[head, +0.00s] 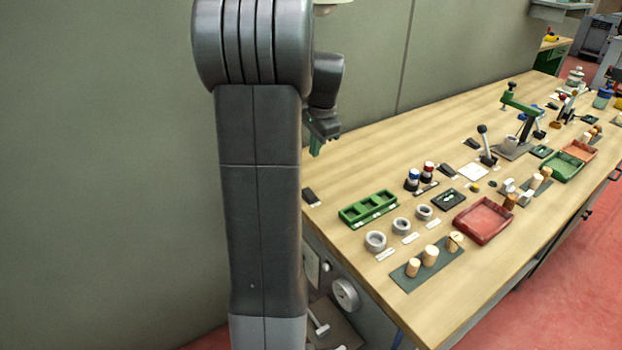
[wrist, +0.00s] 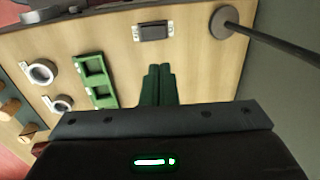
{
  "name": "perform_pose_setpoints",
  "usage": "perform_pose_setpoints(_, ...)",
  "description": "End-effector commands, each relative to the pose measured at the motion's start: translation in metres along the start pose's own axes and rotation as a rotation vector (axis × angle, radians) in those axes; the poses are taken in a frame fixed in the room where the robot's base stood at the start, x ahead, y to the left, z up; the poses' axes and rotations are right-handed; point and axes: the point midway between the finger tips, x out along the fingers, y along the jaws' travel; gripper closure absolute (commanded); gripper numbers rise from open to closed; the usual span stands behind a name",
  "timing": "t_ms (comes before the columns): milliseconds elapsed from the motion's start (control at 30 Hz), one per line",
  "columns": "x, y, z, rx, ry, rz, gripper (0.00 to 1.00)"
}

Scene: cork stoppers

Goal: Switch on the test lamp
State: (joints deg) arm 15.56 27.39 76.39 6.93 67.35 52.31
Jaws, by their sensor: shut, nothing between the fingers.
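A round grey-brown base with a thin dark pole (wrist: 225,22) stands at the upper right of the wrist view; it looks like a lamp stand. In the head view a cream rounded piece (head: 328,5), perhaps the lamp's shade, shows at the top edge, mostly cut off. Whether it is lit cannot be told. A small dark switch-like block (wrist: 153,31) with pale ends lies beside the base; a dark block (head: 310,197) at the bench's near-left end looks like it. My gripper (head: 317,146) is above the bench, its green fingers (wrist: 158,86) shut and empty, apart from the block.
A green compartment tray (head: 368,209) lies close by, also in the wrist view (wrist: 96,80). Grey rings (head: 375,241), corks on a dark mat (head: 407,282) and a red tray (head: 483,221) stand nearer the front. A wall (head: 370,70) runs behind the bench.

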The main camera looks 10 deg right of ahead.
Motion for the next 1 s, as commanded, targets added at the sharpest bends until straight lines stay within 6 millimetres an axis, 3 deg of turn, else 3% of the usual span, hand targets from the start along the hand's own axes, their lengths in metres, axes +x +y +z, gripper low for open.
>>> perform_pose_setpoints(267, 0.017, 0.0, 0.0, 0.0, -0.002, 0.003, 1.0)
perform_pose_setpoints(700, 0.106, 0.001, 0.001, 0.0, -0.003, 0.004, 1.0)
perform_pose_setpoints(1000, 0.138, 0.0, 0.0, 0.0, -0.001, 0.001, 1.0)
